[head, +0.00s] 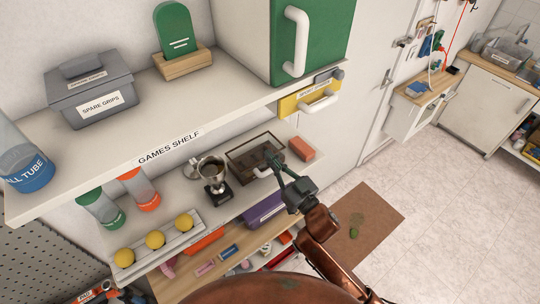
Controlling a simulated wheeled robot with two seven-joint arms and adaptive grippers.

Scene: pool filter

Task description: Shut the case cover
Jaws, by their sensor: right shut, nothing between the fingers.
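A dark-framed case (240,156) with a see-through, brownish cover (252,147) stands on the lower shelf, right of the silver trophy cup. I cannot tell how far open the cover is. A pale handle (262,173) shows at the case's front. My right gripper (271,158) is shut and empty, with its fingertips over the right part of the case in this view. It hides part of the case, and I cannot tell whether it touches it. My left gripper is not in view.
A silver trophy cup (212,175) stands close on the case's left, and an orange block (301,148) lies to its right. The upper shelf (150,128) overhangs behind, with a yellow drawer (300,102) at its right end. Several yellow balls sit at the front left.

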